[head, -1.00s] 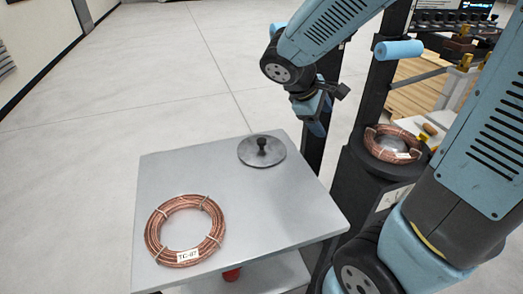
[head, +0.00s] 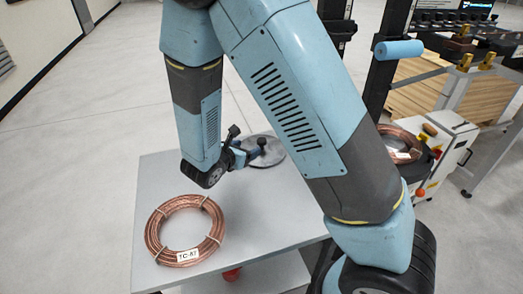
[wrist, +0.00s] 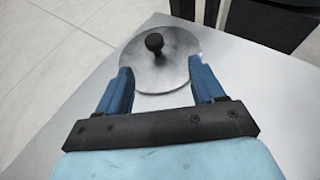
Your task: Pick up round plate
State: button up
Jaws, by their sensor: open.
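The round plate (head: 268,150) is a flat grey metal disc with a dark knob on its middle. It lies on the far right part of the grey table and is partly covered by my arm in the head view. In the head view my gripper (head: 250,150) is to the left of the knob, low over the table.
A copper tube coil (head: 154,240) with a TC-87 tag lies on the table's (head: 245,220) front left. Another copper coil (head: 400,145) sits on a dark round stand at right. Black upright posts stand behind the table's right side.

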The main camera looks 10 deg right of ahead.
aim_at(259, 142)
jog(key=shift+n, duration=0.3)
jog(key=x, duration=0.4)
jog(key=a+x, duration=0.1)
jog(key=x, duration=0.8)
jog(key=shift+w+f, duration=0.45)
jog(key=shift+w, duration=0.1)
jog(key=shift+c, duration=0.3)
grip_shut()
